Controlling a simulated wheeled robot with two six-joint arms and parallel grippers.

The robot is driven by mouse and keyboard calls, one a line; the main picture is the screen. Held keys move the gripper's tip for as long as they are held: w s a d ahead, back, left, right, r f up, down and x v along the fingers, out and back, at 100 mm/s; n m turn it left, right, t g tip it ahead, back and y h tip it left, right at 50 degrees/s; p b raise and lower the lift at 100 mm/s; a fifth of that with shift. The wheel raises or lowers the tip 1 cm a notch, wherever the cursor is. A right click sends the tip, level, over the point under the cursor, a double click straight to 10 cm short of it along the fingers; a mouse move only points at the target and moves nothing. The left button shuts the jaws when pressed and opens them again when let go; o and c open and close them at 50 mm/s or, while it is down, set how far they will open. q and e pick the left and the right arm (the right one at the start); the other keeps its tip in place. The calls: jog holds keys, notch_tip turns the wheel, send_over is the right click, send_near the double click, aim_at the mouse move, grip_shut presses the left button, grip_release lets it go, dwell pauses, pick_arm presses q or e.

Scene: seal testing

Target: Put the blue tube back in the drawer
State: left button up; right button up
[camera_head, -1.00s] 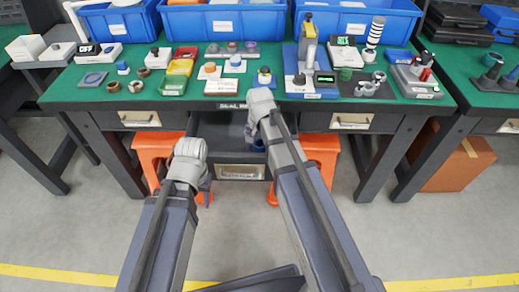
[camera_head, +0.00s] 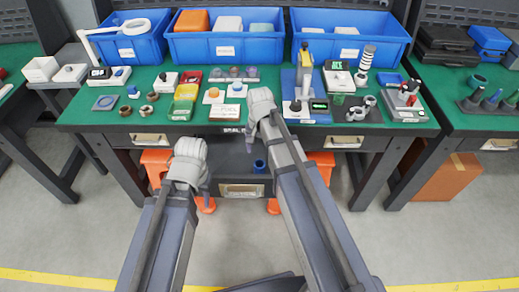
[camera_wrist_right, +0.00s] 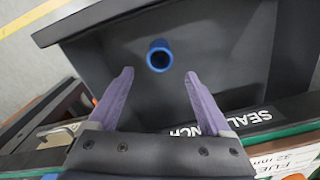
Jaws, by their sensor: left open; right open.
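The blue tube (camera_head: 259,166) stands upright in the open dark drawer (camera_head: 228,174) under the bench. In the right wrist view the tube (camera_wrist_right: 159,56) shows its open end, on the bare drawer floor. My right gripper (camera_wrist_right: 158,76) is open, its two purple fingers apart and empty, with the tube beyond the fingertips and not touched.
The green bench top (camera_head: 140,105) carries several small parts, gauges and blue bins (camera_head: 228,45). Orange stools (camera_head: 157,162) stand under the bench beside the drawer. A cardboard box (camera_head: 447,178) is at the right. The floor in front is clear.

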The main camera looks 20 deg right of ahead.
pick_arm(q)
jog(key=shift+r, duration=0.4)
pick_arm(e)
jog(key=shift+r, duration=0.4)
jog(key=s+a+n+h, duration=0.1)
jog(key=s+a+n, duration=0.9)
jog(key=s, duration=0.4)
jog(key=shift+s+a+n, duration=0.15)
jog(key=shift+a+n, duration=0.1)
jog(key=shift+n, duration=0.45)
pick_arm(q)
jog(key=shift+f, duration=0.1)
